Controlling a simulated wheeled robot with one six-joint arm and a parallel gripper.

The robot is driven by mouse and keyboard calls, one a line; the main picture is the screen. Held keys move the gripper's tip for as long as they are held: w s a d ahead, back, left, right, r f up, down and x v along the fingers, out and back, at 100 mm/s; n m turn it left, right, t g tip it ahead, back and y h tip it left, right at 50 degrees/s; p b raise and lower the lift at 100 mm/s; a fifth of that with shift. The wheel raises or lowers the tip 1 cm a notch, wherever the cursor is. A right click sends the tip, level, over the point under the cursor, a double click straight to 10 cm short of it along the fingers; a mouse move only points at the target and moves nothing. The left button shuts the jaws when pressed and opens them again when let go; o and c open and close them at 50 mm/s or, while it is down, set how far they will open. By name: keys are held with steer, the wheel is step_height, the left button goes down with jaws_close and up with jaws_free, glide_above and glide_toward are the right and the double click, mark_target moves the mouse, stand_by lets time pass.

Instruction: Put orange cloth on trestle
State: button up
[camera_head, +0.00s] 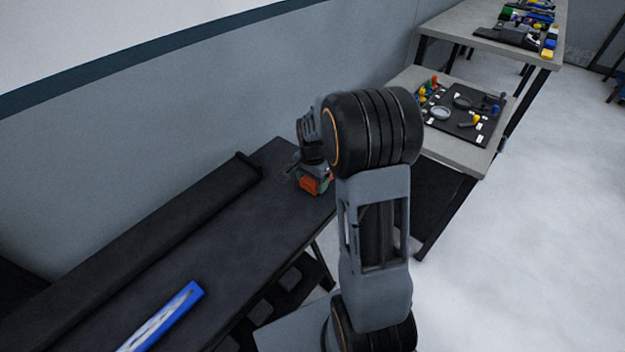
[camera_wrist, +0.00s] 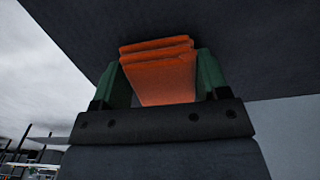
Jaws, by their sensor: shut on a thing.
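The orange cloth (camera_wrist: 160,75) is a folded, layered pad between the two green fingers of my gripper (camera_wrist: 165,70) in the wrist view. My gripper is shut on it. In the head view the cloth (camera_head: 314,184) shows as a small orange patch below my wrist, over the far end of the dark trestle top (camera_head: 255,215). My arm hides part of that end. The dark surface (camera_wrist: 270,50) lies just beyond the cloth in the wrist view. I cannot tell whether the cloth touches it.
A long black roll (camera_head: 150,225) lies along the trestle's wall side. A blue and white item (camera_head: 165,318) lies at its near end. Beyond stands a grey table (camera_head: 480,155) with a black mat of small tools, then another cluttered table (camera_head: 470,22). The floor at right is clear.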

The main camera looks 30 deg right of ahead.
steer(key=o, duration=0.9)
steer(key=shift+f, duration=0.1)
step_height(320, 180, up, 12)
steer(key=p, duration=0.1)
steer(key=s+a+n+t, duration=0.1)
steer(key=s+a+n, duration=0.3)
steer(key=s+n, duration=0.2)
steer(key=s+a+n+t, duration=0.2)
steer(key=s+a+n, duration=0.3)
steer(key=s, duration=0.5)
steer(key=shift+a+r+n, duration=0.3)
steer(key=shift+r+n, duration=0.15)
steer(key=shift+n, duration=0.55)
steer(key=shift+r, duration=0.1)
step_height(320, 180, up, 6)
steer(key=p, duration=0.6)
steer(key=shift+r+t, duration=0.25)
steer(key=shift+t, duration=0.05)
